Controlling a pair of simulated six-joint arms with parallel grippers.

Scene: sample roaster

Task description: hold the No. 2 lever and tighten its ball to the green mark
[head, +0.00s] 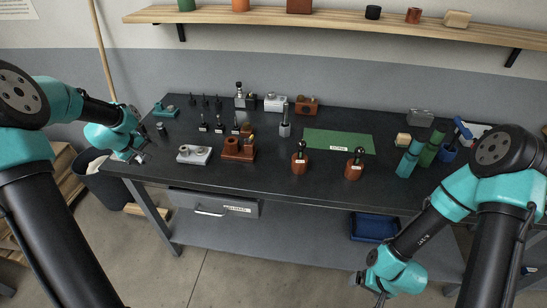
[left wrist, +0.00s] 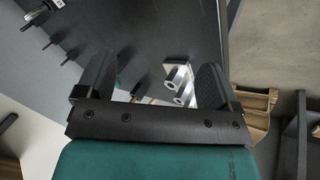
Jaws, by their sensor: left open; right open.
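Two red-brown bases with black ball-topped levers stand on the dark bench in the head view, one left (head: 300,161) and one right (head: 354,165). Both bear small white labels too small to read, so I cannot tell which is No. 2. No green mark on a ball can be made out. My left gripper (head: 140,157) is open at the bench's left end, well apart from both levers. Its open fingers also show in the left wrist view (left wrist: 152,82), with a silver metal part beyond them. My right gripper (head: 378,289) is open, low in front of the bench, away from the levers.
A green mat (head: 325,142) lies behind the levers. Several small black-topped pieces, a brown block (head: 238,150) and a grey block (head: 194,154) stand left. A shelf (head: 340,17) hangs above; a drawer (head: 214,204) sits below.

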